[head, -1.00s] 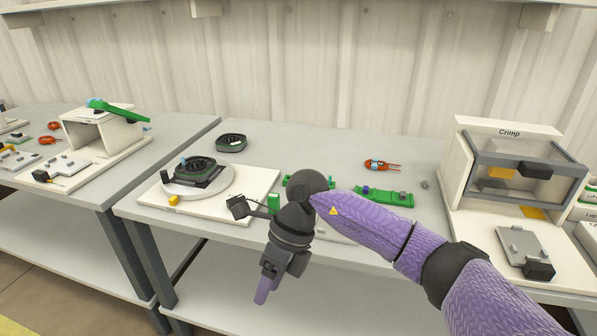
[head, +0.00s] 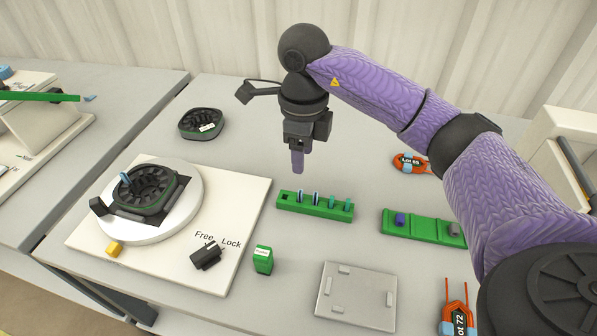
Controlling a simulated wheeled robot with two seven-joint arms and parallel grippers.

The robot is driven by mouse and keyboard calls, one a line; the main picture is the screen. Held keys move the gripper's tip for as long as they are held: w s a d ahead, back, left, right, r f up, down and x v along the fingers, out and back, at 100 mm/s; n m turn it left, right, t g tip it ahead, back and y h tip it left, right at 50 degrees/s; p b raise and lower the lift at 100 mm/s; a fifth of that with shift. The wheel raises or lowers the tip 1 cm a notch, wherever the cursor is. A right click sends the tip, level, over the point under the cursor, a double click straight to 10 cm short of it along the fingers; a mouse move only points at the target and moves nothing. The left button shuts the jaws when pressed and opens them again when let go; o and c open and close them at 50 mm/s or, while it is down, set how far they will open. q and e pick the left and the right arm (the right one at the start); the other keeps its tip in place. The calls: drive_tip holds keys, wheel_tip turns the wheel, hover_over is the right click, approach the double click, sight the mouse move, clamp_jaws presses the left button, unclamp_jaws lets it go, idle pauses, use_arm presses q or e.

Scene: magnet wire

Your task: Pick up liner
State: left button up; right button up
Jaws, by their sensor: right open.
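A green rack (head: 315,211) lies on the table below my right gripper. Several thin upright pieces stand in its slots and look like liners: blue-white ones (head: 316,198) left of the middle and teal ones (head: 347,204) toward the right end. The rack's leftmost slot looks empty. My right gripper (head: 297,163) hangs fingers-down above the rack's left part, apart from it and holding nothing visible. Its purple fingers overlap edge-on, hiding the gap. A dark slotted ring (head: 158,194) sits on a white round turntable, with a blue piece (head: 126,178) standing at it. My left gripper is not in view.
A white board (head: 240,200) marked Free and Lock carries the turntable and a black block (head: 207,255). Nearby are a green box (head: 263,260), a grey plate (head: 357,297), a second green rack (head: 420,228), orange wire coils (head: 410,162) and another dark ring (head: 202,122).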

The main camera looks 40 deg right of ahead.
sight(300, 198)
drive_tip(key=f+b, duration=0.1)
drive_tip(key=f, duration=0.2)
drive_tip(key=f+b, duration=0.2)
drive_tip(key=f, duration=0.1)
drive_tip(key=f+b, duration=0.2)
drive_tip(key=f, duration=0.1)
drive_tip(key=shift+w+a+f, duration=0.1)
drive_tip(key=shift+a+f, duration=0.25)
drive_tip(key=shift+r, duration=0.1)
drive_tip(key=shift+c, duration=0.6)
drive_tip(key=c, duration=0.4)
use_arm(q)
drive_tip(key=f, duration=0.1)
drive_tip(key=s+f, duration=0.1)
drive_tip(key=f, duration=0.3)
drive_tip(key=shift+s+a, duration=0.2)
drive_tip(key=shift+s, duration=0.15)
use_arm(e)
clamp_jaws()
